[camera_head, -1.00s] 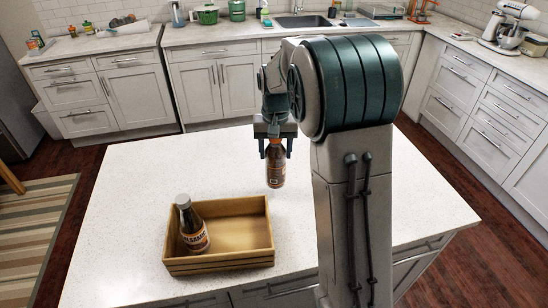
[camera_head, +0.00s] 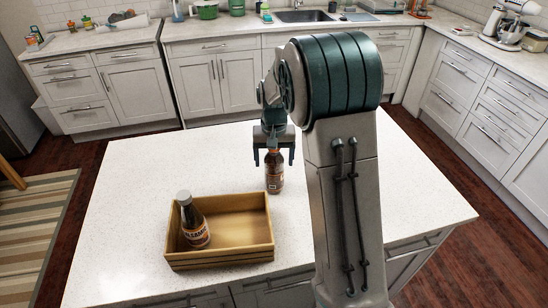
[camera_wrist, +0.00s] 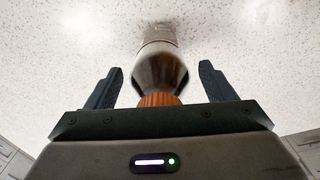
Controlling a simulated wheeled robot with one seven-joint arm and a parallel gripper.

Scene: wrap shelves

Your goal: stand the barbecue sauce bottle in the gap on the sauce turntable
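A dark brown sauce bottle (camera_head: 274,175) with a light band around its body stands upright on the white island counter, right of the wooden crate. I cannot read its label. My gripper (camera_head: 273,160) is above it, fingers spread on either side of its top. In the wrist view my gripper (camera_wrist: 160,88) is open. The bottle (camera_wrist: 160,65) shows between the fingers with its orange cap nearest me, and gaps show on both sides. A second dark bottle (camera_head: 194,222) with a grey cap leans in the crate. No sauce turntable is in view.
The wooden crate (camera_head: 220,262) sits at the counter's front left, its right part empty. The island counter (camera_head: 150,175) is clear to the left and behind. My arm hides part of its right side. A sink and back counters lie beyond the floor gap.

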